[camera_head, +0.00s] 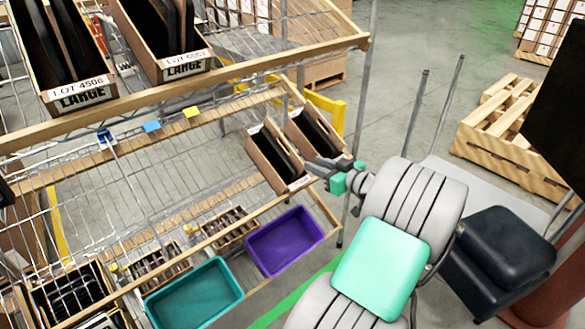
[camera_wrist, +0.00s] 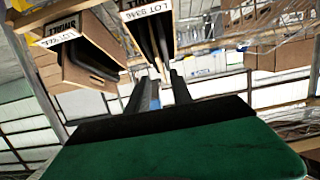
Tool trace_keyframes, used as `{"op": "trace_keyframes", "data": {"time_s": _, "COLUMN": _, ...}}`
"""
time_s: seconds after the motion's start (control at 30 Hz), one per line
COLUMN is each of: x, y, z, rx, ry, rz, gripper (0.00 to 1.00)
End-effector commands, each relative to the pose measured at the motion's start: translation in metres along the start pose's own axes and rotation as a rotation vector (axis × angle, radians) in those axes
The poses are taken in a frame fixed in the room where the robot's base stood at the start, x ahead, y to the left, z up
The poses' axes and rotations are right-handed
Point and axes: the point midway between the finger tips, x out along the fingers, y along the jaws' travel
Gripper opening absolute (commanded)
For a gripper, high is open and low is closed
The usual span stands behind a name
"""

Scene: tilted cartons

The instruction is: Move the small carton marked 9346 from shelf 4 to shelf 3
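In the wrist view, which looks upside down, the carton marked 9346 (camera_wrist: 148,10) is at the top middle, with dark items inside. A second small carton (camera_wrist: 95,65) stands to its left; its label is only partly readable. In the head view two open small cartons, a left one (camera_head: 263,152) and a right one (camera_head: 307,128), stand tilted side by side at the shelf's right end. Their numbers are unreadable there. My gripper (camera_head: 325,165) is close in front of them. In the wrist view its two fingers (camera_wrist: 163,85) are apart, pointing toward the 9346 carton, with nothing visibly held.
Two large cartons (camera_head: 82,96) stand on the upper shelf. A purple tote (camera_head: 285,242), a teal tote (camera_head: 193,294) and slatted trays sit below. The shelf left of the small cartons is bare wire (camera_head: 170,180). A metal post (camera_head: 363,90) stands behind; wooden pallets (camera_head: 520,130) are right.

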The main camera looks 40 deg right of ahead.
Motion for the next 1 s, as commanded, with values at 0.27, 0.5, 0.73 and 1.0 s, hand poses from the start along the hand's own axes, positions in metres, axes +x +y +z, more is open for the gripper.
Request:
{"op": "trace_keyframes", "data": {"time_s": 0.27, "x": 0.03, "y": 0.001, "z": -0.003, "rx": 0.0, "ry": 0.005, "rz": 0.0, "gripper": 0.27}}
{"op": "trace_keyframes", "data": {"time_s": 0.5, "x": 0.072, "y": 0.001, "z": -0.001, "rx": 0.0, "ry": 0.003, "rz": 0.001, "gripper": 0.27}}
{"op": "trace_keyframes", "data": {"time_s": 0.73, "x": 0.095, "y": 0.002, "z": -0.001, "rx": -0.001, "ry": 0.003, "rz": 0.002, "gripper": 0.27}}
{"op": "trace_keyframes", "data": {"time_s": 1.0, "x": 0.097, "y": 0.002, "z": -0.003, "rx": 0.0, "ry": 0.003, "rz": 0.004, "gripper": 0.27}}
